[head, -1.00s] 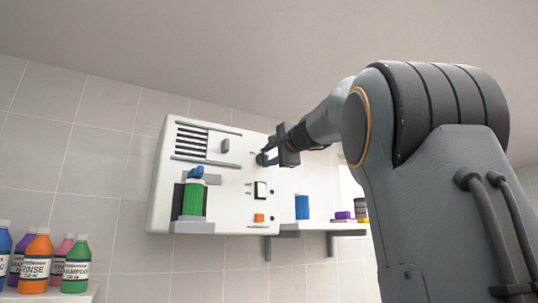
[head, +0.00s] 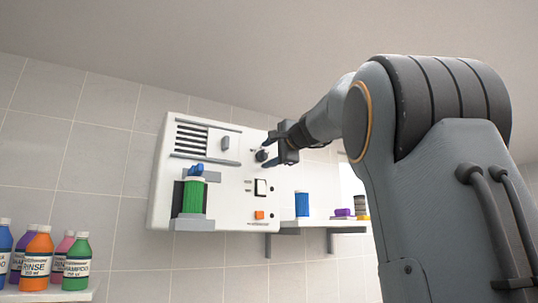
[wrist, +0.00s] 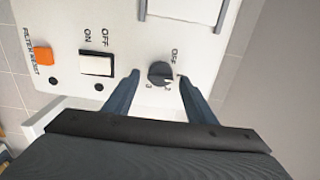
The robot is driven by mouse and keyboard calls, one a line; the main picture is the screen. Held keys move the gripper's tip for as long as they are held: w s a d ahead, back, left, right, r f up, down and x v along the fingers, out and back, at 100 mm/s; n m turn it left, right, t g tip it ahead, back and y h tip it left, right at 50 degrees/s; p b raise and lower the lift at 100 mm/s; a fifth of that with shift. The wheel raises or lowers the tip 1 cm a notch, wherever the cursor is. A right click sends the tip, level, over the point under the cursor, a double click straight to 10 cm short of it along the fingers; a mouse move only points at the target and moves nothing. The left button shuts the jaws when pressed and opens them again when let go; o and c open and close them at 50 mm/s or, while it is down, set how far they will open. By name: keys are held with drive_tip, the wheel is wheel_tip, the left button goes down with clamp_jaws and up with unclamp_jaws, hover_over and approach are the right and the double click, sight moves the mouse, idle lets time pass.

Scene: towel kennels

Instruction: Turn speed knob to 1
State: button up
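The dark round speed knob (wrist: 160,73) sits on the white wall panel (head: 228,190), with OFF, 2 and 3 legible around it in the wrist view. The 1 mark is not clearly readable near the right fingertip. Which mark the knob points at is too small to tell for sure. The knob also shows in the head view (head: 262,155). My gripper (wrist: 159,76) is open, with one finger on each side of the knob and visible gaps to it. It also shows in the head view (head: 271,151), reaching in from the right.
An ON/OFF rocker switch (wrist: 97,64) and an orange filter reset button (wrist: 43,55) are beside the knob. A green bottle (head: 193,197) stands in the panel's holder. A shelf (head: 318,224) with a blue container (head: 302,204) is to the right. Bottles (head: 38,258) stand lower left.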

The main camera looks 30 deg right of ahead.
drive_tip(key=s+b, duration=0.3)
drive_tip(key=s, duration=0.4)
drive_tip(key=shift+s, duration=0.4)
drive_tip(key=shift+d, duration=0.1)
